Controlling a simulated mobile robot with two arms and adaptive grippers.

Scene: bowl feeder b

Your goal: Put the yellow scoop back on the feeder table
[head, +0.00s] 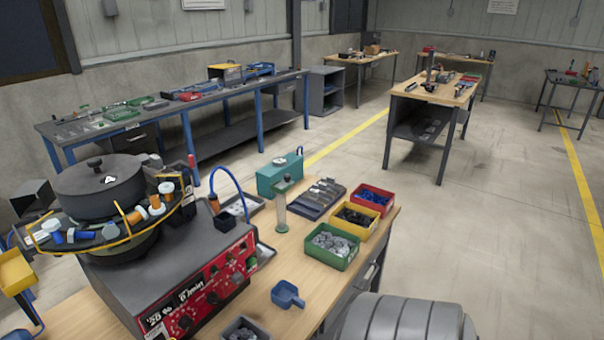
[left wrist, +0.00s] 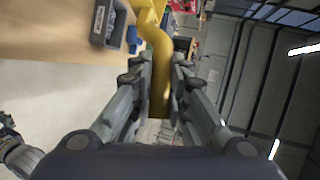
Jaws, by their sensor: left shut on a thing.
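In the left wrist view my left gripper (left wrist: 161,72) is shut on the handle of the yellow scoop (left wrist: 157,42). The handle runs between the fingers, and the scoop's head is cut off at the top edge. The scoop is held out over or near the feeder table (left wrist: 55,30); the gap to the surface cannot be told. The head view shows the wooden feeder table (head: 318,285), but neither the left gripper nor the held scoop can be made out there.
A blue scoop (head: 287,295) lies on the front of the table beside a grey bin (head: 226,325). The bowl feeder (head: 100,187) stands at left. Green (head: 348,260), yellow (head: 371,230) and red (head: 387,205) bins line the right edge. Bare wood surrounds the blue scoop.

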